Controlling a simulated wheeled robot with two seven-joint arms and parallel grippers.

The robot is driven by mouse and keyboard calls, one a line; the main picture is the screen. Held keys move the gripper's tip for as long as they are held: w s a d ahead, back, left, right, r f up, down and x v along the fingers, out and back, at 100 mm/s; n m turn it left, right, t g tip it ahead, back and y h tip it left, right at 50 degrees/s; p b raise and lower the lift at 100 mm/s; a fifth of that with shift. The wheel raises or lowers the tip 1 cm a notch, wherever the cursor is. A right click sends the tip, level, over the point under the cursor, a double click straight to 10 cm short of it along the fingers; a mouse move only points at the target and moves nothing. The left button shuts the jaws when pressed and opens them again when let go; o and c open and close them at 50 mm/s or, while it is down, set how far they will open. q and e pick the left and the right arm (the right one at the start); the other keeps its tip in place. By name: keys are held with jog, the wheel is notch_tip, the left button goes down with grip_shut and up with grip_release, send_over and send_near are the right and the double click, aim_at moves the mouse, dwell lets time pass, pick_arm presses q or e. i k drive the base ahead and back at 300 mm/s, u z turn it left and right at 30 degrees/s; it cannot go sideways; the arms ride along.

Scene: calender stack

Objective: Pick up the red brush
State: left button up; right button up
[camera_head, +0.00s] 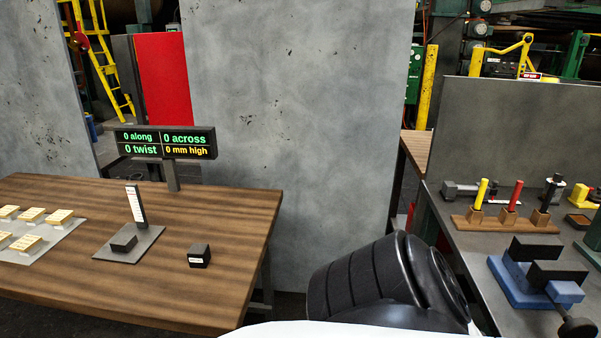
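The red brush (516,193) stands upright, slightly tilted, on the grey bench at the right. Only its red handle shows; its lower end is hidden in a wooden block of a holder (482,221). A yellow-handled tool (481,192) stands to its left and a black tool (549,194) to its right, in the same holder. Neither of my grippers is in view. A black, rounded part, likely of my own arm, shows at the bottom centre, left of the bench.
A blue vise (519,289) with black jaws sits in front of the holder. A grey panel (518,130) stands behind it. At left, a wooden table (190,293) holds a display (166,142), a gauge stand (129,243), a black block (199,256) and several pale blocks (27,243).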

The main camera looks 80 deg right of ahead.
aim_at(518, 186)
jog(key=z, duration=2.1)
